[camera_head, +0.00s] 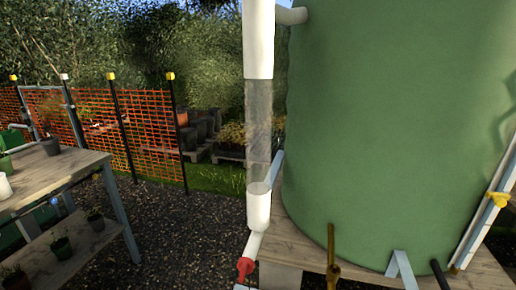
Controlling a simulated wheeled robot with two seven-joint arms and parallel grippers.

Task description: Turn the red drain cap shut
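The red drain cap (245,265) sits low in the head view, just left of the wooden stand. It is at the lower end of a short angled white elbow under the white standpipe (259,208). The standpipe has a clear middle section (259,120) and runs up out of the picture beside the green tank. The cap is small here, so I cannot tell how far it is turned. Neither of my grippers shows in this view, and nothing is seen touching the cap.
The large green tank (400,130) stands on a wooden stand (300,248). A brass-coloured upright piece (333,255) is in front of it. A potting bench (55,175) with pots is at left. Orange mesh fence (150,130) stands behind. Gravel (185,235) between is clear.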

